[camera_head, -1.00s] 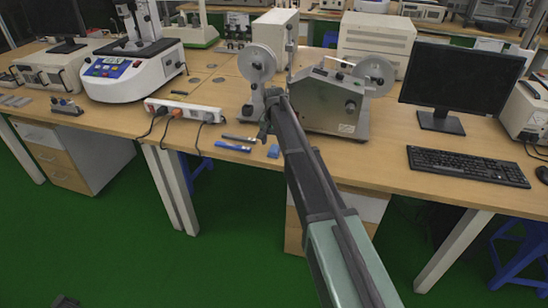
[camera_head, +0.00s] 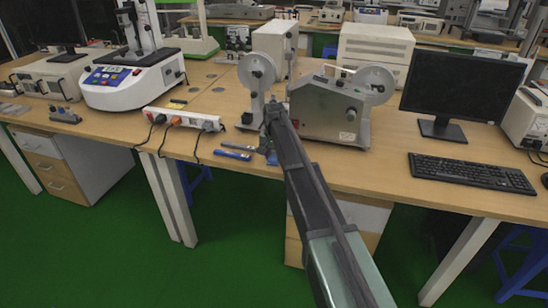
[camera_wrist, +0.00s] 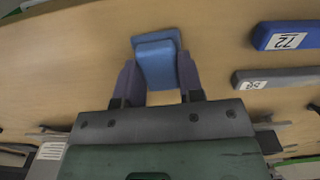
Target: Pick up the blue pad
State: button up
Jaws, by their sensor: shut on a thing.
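The blue pad (camera_wrist: 157,60) is a small blue block between the two fingers of my gripper (camera_wrist: 158,80) in the wrist view. My gripper is shut on it, one finger on each side. In the head view, my gripper (camera_head: 268,146) is low at the front edge of the wooden desk (camera_head: 400,170), and the pad (camera_head: 272,158) shows only in part at its tip. I cannot tell whether the pad still touches the desk.
A blue bar labelled 72 (camera_wrist: 290,36) and a grey bar (camera_wrist: 275,79) lie to the right in the wrist view. In the head view, a power strip (camera_head: 183,119) is to the left, a grey reel machine (camera_head: 325,110) behind, and a keyboard (camera_head: 470,172) to the right.

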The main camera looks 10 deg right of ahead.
aim_at(274, 156)
notch_tip(274, 156, up, 20)
jog(key=p, duration=1.9)
jog(key=shift+p, duration=0.4)
